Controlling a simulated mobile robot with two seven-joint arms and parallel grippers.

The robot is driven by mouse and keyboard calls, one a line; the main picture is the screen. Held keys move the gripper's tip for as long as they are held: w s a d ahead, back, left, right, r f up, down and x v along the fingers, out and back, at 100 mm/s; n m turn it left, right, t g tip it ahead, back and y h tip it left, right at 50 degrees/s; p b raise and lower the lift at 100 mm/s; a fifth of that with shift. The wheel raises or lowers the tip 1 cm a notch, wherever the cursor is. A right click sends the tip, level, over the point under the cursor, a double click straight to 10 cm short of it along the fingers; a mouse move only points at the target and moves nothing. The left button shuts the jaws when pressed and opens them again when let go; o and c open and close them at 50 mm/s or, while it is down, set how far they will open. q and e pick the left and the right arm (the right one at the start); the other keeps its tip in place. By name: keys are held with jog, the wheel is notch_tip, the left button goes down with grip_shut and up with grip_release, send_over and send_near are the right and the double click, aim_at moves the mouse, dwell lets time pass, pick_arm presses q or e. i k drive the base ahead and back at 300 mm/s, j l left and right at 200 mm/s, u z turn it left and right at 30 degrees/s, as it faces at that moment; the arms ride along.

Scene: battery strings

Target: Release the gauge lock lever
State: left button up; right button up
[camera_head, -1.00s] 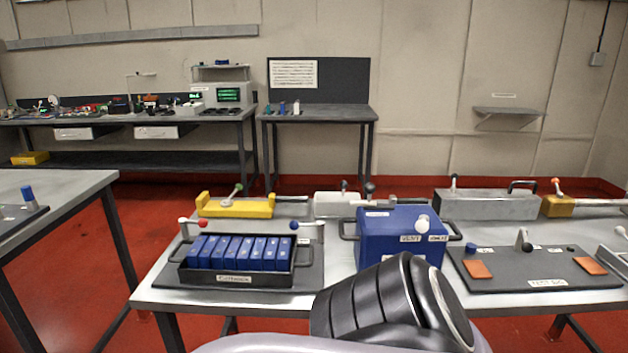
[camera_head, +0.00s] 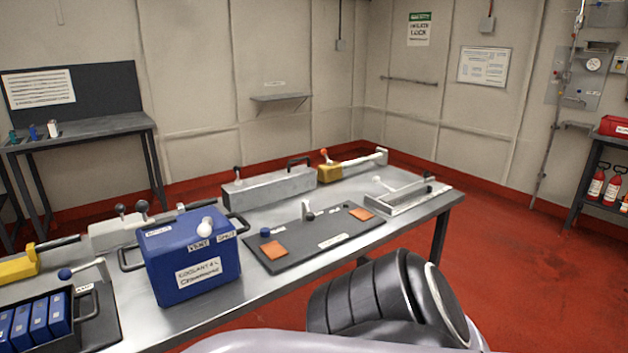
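I cannot tell which lever is the gauge lock lever; no readable label names it. A round white dial (camera_head: 593,64) is on a wall panel at the far right. Neither gripper is in view; only a black link of my arm shows at the bottom.
The metal bench (camera_head: 270,298) runs diagonally across the view. A blue coolant box (camera_head: 190,262) stands near its front edge, beside the black board (camera_head: 335,238). Blue cells in a tray (camera_head: 88,318) are at lower left. Red floor (camera_head: 520,260) lies open on the right.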

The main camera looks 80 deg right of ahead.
aim_at(375, 179)
jog(key=k+z, duration=0.15)
jog(key=z, duration=2.8)
jog(key=i+l, duration=0.55)
jog(key=i+l+z, duration=0.1)
jog(key=i+l, duration=0.4)
jog(key=i, duration=0.25)
